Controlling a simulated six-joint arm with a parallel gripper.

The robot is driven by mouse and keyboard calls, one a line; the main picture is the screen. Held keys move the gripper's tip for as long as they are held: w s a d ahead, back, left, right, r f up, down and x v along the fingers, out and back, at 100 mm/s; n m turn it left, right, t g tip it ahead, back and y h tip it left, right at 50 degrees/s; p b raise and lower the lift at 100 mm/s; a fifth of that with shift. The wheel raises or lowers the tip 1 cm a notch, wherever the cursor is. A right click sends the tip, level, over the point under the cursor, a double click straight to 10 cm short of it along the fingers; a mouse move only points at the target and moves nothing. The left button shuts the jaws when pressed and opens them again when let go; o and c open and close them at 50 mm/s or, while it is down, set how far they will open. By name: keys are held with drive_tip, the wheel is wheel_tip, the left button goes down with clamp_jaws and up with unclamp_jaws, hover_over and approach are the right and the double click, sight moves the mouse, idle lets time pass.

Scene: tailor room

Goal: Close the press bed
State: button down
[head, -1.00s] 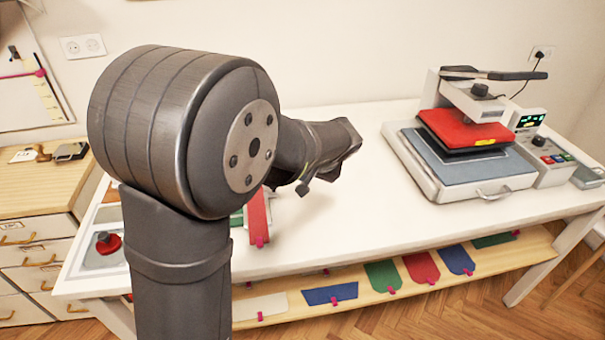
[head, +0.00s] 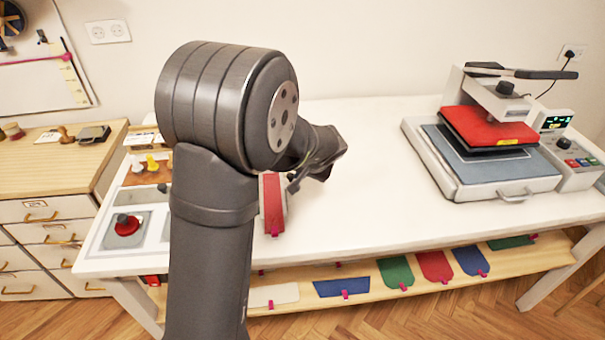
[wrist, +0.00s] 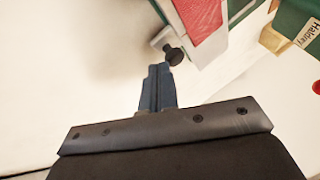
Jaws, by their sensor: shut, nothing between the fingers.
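The press (head: 500,100) stands on the right of the table in the head view. Its red upper plate (head: 487,126) sits above the grey-blue bed (head: 515,170), whose front part extends out from under the plate. A handle (head: 516,196) is on the bed's front edge. My gripper (wrist: 160,75) is shut and empty in the wrist view, with its blue fingers together near a dark knob (wrist: 173,55). In the head view my arm hides the fingers; its wrist end is left of the press, well apart from it.
A red strip (head: 273,205) lies on the table by my arm. A tray (head: 95,240) with a red-based knob (head: 126,225) is at the left. The control box (head: 572,150) adjoins the press. White tabletop (head: 370,190) is clear between my arm and the press.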

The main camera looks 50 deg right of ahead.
drive_tip(key=w+a, duration=0.5)
drive_tip(key=shift+w+a, duration=0.1)
drive_tip(key=shift+a, duration=0.05)
drive_tip(key=s, duration=0.1)
drive_tip(key=s+d+r, duration=0.1)
drive_tip(key=s, duration=0.2)
drive_tip(key=shift+s+d+r, duration=0.15)
drive_tip(key=shift+s+r, duration=0.05)
drive_tip(key=shift+r, duration=0.2)
drive_tip(key=v, duration=0.9)
drive_tip(key=shift+w, duration=0.15)
approach(280, 186)
drive_tip(key=w+d+f, duration=0.2)
drive_tip(key=shift+w+f, duration=0.2)
drive_tip(key=shift+f, duration=0.2)
drive_tip(key=w, duration=0.1)
drive_tip(key=w+f, duration=0.1)
drive_tip(key=w, duration=0.1)
drive_tip(key=shift+w+a+f, duration=0.3)
drive_tip(key=shift+w+a, duration=0.1)
drive_tip(key=shift+s+d, duration=0.45)
